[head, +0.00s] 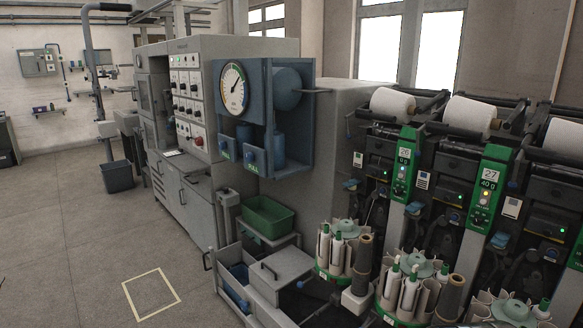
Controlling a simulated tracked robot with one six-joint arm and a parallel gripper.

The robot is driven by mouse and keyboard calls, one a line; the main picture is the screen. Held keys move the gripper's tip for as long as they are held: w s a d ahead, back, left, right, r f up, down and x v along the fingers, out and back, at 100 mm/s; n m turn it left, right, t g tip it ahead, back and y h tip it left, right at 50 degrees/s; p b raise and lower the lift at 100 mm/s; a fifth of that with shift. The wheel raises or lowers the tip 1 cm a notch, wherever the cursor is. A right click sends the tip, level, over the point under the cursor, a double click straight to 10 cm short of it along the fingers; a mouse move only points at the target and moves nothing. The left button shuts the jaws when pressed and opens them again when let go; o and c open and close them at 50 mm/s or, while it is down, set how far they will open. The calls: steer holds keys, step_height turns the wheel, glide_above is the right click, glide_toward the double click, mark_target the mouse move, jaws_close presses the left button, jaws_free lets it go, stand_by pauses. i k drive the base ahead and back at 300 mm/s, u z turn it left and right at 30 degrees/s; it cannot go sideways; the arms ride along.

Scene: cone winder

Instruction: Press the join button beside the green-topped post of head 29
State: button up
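The cone winder stands at the right, with several winding heads in a row. One green-topped post (489,186) reads 27 and 40 g, with small lights or buttons on its face. The post to its left (404,163) seems to read 26. Part of another green post (577,256) shows at the right edge, its number out of sight. No post numbered 29 is readable, and I cannot pick out its join button. My gripper is not in view.
White yarn cones (467,115) sit on top of the heads. Round bobbin magazines (413,287) stick out in front at floor side. Open floor (85,260) lies at left.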

mark_target(552, 254)
steer(key=z, duration=1.45)
